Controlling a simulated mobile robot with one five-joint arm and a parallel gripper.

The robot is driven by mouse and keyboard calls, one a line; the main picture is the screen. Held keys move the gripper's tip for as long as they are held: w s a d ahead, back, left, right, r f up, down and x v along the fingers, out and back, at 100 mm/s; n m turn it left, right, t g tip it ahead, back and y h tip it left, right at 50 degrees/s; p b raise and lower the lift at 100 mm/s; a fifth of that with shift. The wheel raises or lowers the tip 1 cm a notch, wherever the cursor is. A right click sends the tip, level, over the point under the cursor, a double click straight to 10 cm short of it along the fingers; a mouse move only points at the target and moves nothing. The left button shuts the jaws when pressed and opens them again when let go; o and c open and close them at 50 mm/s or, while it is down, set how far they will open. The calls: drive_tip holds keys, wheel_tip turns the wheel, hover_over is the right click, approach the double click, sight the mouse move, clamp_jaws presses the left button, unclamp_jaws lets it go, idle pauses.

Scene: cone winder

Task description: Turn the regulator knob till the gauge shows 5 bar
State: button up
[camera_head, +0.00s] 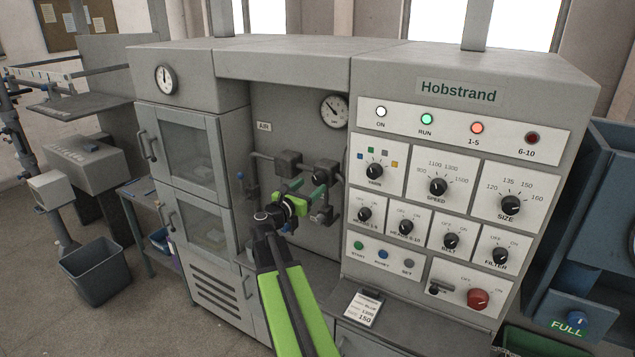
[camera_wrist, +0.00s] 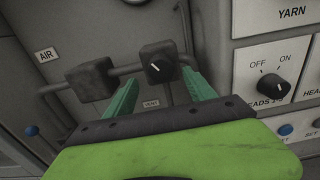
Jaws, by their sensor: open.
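The pressure gauge (camera_head: 334,111) is a round white dial at the upper right of the recessed panel. Its needle points to the upper left; its figures are too small to read. The regulator (camera_head: 326,172) is a dark block on the air pipe below the gauge. In the wrist view its dark knob (camera_wrist: 156,67) has a white mark pointing to the upper left. My gripper (camera_head: 306,190) is open, its green fingers (camera_wrist: 160,82) on either side of the knob and slightly low in the wrist view. I cannot tell whether they touch it.
Another dark block (camera_wrist: 91,80) sits on the same pipe to the left, near the AIR label (camera_wrist: 46,54). The control panel (camera_head: 430,190) with several knobs stands close on the right. A blue knob (camera_wrist: 32,131) is at the lower left.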

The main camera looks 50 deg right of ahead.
sight(316, 181)
drive_tip(key=x, duration=0.4)
drive_tip(key=shift+d, duration=0.1)
